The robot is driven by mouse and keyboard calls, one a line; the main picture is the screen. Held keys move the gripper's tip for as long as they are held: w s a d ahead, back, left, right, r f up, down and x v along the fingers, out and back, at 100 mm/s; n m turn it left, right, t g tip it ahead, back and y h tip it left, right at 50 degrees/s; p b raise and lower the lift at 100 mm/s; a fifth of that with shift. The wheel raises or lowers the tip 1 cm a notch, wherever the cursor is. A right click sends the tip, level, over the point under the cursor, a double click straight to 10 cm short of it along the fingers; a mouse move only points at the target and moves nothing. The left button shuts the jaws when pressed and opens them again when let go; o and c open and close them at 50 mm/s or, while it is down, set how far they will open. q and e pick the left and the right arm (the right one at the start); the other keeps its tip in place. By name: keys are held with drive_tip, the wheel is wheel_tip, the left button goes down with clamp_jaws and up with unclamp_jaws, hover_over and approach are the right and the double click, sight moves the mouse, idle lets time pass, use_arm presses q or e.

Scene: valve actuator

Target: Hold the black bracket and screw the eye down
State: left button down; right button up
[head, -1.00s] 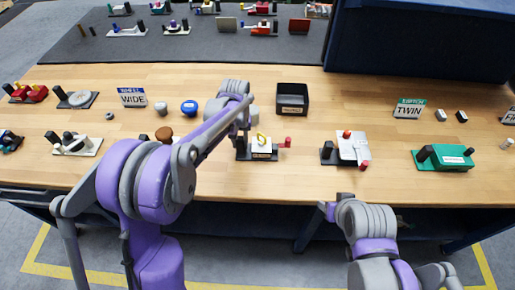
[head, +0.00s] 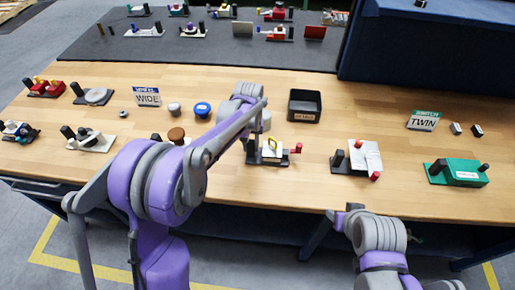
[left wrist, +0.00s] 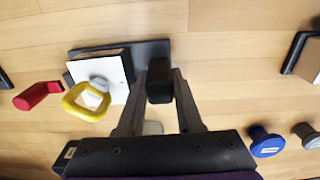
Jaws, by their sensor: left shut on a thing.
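The black bracket (head: 283,163) stands near the front of the wooden table; in the left wrist view its dark base (left wrist: 150,48) carries an upright black post. My left gripper (head: 249,147) is at the post, left of the eye. In the left wrist view its fingers (left wrist: 160,88) are shut on the post. The yellow eye (left wrist: 86,104) sits over a white block (left wrist: 112,72) on the bracket, apart from the fingers. A red handle (left wrist: 38,95) sticks out beside it. My right arm shows only links at the bottom right; its gripper is out of view.
A black open bin (head: 304,106) stands behind the bracket. A white plate fixture (head: 364,156) and a green fixture (head: 464,172) stand to the right. A blue knob (head: 202,109) and a brown knob (head: 176,135) lie to the left. Bare wood lies between them.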

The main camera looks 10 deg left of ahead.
use_arm(q)
wheel_tip(320, 180, up, 8)
drive_tip(key=shift+r, duration=0.15)
drive_tip(key=shift+f, duration=3.95)
drive_tip(key=shift+f, duration=0.4)
drive_tip(key=shift+f, duration=0.15)
